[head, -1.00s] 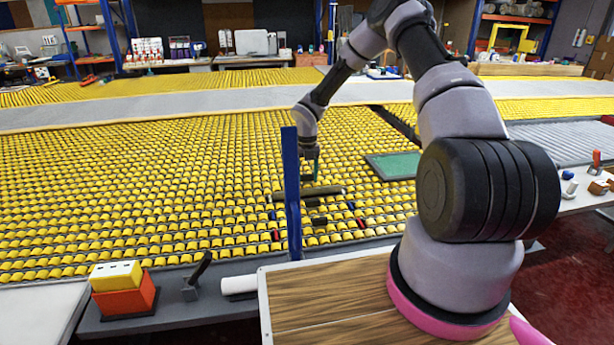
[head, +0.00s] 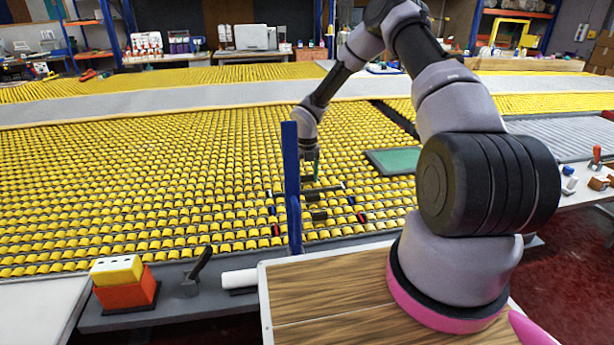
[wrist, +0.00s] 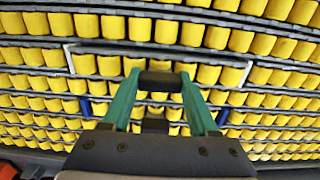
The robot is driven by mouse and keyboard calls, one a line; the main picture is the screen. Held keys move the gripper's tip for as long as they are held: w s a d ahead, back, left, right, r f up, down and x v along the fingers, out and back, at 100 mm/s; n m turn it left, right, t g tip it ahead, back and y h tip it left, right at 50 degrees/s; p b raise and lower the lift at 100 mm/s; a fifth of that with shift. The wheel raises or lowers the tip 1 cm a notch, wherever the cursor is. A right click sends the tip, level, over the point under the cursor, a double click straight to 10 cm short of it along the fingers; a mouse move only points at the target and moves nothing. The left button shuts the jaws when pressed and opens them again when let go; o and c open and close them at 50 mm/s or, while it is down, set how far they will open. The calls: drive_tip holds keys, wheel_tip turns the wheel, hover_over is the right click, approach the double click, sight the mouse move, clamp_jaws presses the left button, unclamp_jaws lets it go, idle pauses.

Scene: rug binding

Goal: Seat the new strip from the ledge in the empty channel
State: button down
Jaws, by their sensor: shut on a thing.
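My gripper (head: 309,178) reaches down over the yellow roller bed, partly hidden by a blue post. In the wrist view its teal fingers (wrist: 160,82) are shut on a short dark block. This block looks like the middle grip of the strip, whose thin grey bar with pale ends (wrist: 110,46) runs across between the yellow rows. In the head view the strip (head: 331,187) shows as a thin, roughly level line. I cannot tell whether it lies fully down in the channel. A second dark block (wrist: 155,126) sits nearer the wrist, between blue markers (wrist: 222,117).
The blue post (head: 291,185) stands upright in front of the gripper. The grey front ledge (head: 175,308) holds an orange and yellow block (head: 120,285), a black lever (head: 197,270) and a white roll (head: 238,279). A green panel (head: 392,161) lies right of the gripper.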

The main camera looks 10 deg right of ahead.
drive_tip(key=shift+f, duration=0.85)
drive_tip(key=shift+c, duration=0.4)
unclamp_jaws()
wheel_tip(320, 180, up, 11)
drive_tip(key=shift+f, duration=0.1)
